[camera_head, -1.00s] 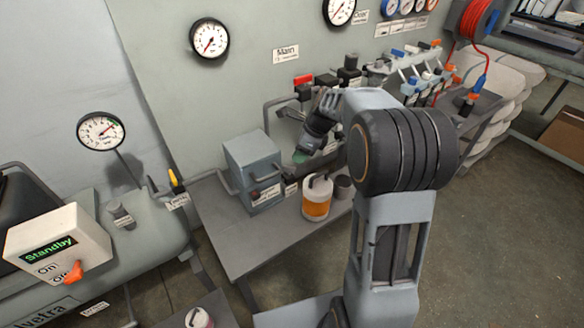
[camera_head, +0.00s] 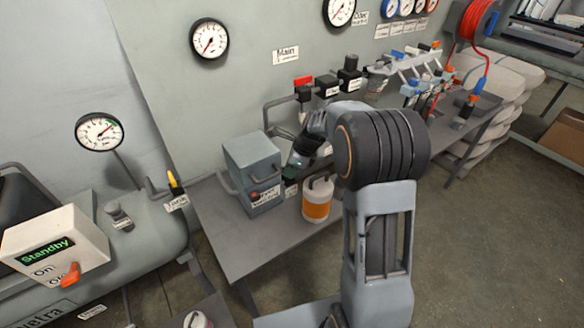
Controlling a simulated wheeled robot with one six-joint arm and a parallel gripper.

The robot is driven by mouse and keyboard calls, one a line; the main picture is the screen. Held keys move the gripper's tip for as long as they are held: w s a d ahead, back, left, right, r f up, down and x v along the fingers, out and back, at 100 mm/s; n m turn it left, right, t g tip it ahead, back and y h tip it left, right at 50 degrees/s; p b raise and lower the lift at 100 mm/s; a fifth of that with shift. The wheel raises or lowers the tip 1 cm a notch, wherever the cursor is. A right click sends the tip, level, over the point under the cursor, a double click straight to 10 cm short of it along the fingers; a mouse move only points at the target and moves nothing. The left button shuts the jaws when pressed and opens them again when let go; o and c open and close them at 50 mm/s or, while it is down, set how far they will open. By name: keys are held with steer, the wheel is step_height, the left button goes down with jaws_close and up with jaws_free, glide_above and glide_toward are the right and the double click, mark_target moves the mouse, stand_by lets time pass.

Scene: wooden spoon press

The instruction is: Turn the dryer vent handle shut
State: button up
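The dryer looks like a grey box (camera_head: 252,165) on the bench, with pipes at its sides and a white label (camera_head: 266,196) low on its front. A small dark and red fitting (camera_head: 254,196) beside the label may be the vent handle; it is too small to tell how it is turned. My gripper (camera_head: 290,178) points down just right of the box, close to its front right corner. Its fingertips are small and dark, so I cannot tell whether they are open or touching anything.
An orange-and-white jar (camera_head: 317,199) stands on the bench (camera_head: 225,235) just right of my gripper. Black valves and a red handle (camera_head: 300,81) are on the piping behind. A Standby control box (camera_head: 55,245) is at the left. The bench's front left is clear.

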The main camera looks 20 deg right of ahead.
jaws_close()
steer(key=shift+s+r+m+p, duration=0.1)
steer(key=shift+r+m+p, duration=0.2)
steer(key=shift+p, duration=0.35)
steer(key=shift+f+m, duration=0.25)
steer(key=shift+m, duration=0.15)
steer(key=shift+o, duration=0.8)
jaws_free()
steer(key=p+v, duration=0.1)
steer(key=v, duration=1.2)
steer(key=shift+s+r+p, duration=0.25)
steer(key=shift+r+p, duration=0.1)
steer(key=shift+p, duration=0.05)
